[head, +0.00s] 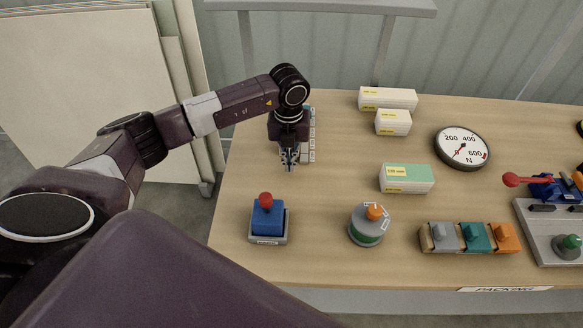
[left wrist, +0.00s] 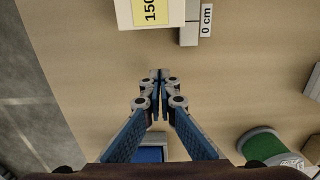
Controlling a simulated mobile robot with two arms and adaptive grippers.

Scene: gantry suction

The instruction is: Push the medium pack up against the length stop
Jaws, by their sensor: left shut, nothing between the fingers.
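A white pack with a yellow label reading 150 (left wrist: 148,12) shows at the top of the left wrist view; I take it as the medium pack. In the head view my arm and gripper mostly hide it. A scale (head: 311,138) with white tags runs beside it; its 0 cm tag (left wrist: 207,20) shows in the left wrist view. I cannot make out the length stop clearly. My left gripper (head: 289,164) is shut and empty, pointing down at the near end of the scale. In the left wrist view its fingertips (left wrist: 158,76) are apart from the pack. My right gripper is not in view.
Three other packs (head: 388,98) (head: 393,123) (head: 406,180) stand right of the scale. A blue box with a red knob (head: 267,219), a grey-green device with an orange knob (head: 369,224) and a round dial (head: 462,148) are on the table. Bare wood lies around the gripper.

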